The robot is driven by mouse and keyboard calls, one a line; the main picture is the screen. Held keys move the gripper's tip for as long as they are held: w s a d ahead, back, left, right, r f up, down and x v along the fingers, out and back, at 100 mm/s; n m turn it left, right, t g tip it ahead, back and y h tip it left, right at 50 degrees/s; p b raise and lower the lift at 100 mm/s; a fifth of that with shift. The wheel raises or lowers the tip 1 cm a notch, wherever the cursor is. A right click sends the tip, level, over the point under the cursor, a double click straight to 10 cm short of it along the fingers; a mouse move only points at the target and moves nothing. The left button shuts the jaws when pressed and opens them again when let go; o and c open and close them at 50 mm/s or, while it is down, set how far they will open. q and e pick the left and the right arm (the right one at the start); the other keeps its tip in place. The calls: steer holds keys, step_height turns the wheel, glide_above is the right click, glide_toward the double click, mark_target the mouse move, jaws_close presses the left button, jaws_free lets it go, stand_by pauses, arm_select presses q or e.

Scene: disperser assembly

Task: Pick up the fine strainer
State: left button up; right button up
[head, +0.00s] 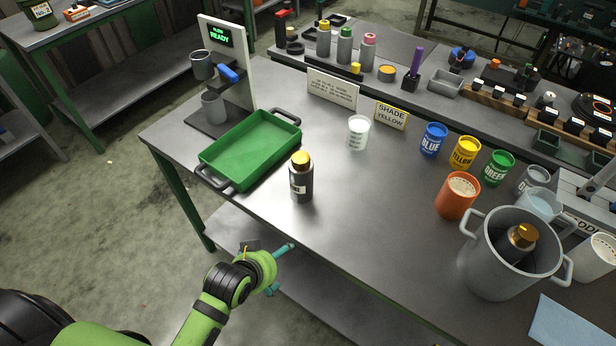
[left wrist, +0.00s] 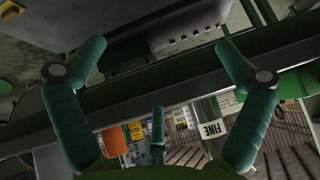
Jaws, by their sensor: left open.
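A dark grey cylinder with a gold-orange top and a white label (head: 301,180) stands upright on the table, near its front edge. In the left wrist view, a grey cylinder behind the table edge carries a white label reading FINE (left wrist: 213,129), and it appears to be the same fine strainer. My left gripper (head: 280,269) is open and empty in front of the table edge, nearer to me than the strainer and apart from it. Its teal fingers spread wide in the left wrist view (left wrist: 160,50). My right gripper is not in view.
A green tray (head: 246,153) lies left of the strainer, and a white beaker (head: 358,132) stands behind it. An orange cup (head: 457,195) and a large grey pot (head: 482,265) stand to the right. The table (head: 375,230) is clear between the strainer and the pot.

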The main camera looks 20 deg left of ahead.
mark_target(301, 183)
arm_select(q)
steer(key=w+r+t, duration=0.2)
steer(key=w+r, duration=0.2)
steer(key=w+d+r+t, duration=0.1)
steer(key=w+r, duration=0.2)
steer(key=r, duration=0.1)
steer(key=w+r+t+h, duration=0.1)
steer(key=w+r+t, duration=0.1)
steer(key=w+r, duration=0.2)
steer(key=shift+w+d+t, duration=0.3)
steer(key=shift+w, duration=0.05)
steer(key=shift+w+r, duration=0.15)
steer(key=shift+w, duration=0.15)
steer(key=shift+w+d+p, duration=0.2)
steer(key=shift+w+p, duration=0.1)
steer(key=shift+w, duration=0.4)
steer(key=x, duration=0.2)
steer(key=p+x, duration=0.1)
steer(key=x, duration=0.2)
steer(key=shift+d+r, duration=0.1)
steer(key=shift+d, duration=0.1)
steer(key=shift+w, duration=0.3)
steer(key=shift+f, duration=0.2)
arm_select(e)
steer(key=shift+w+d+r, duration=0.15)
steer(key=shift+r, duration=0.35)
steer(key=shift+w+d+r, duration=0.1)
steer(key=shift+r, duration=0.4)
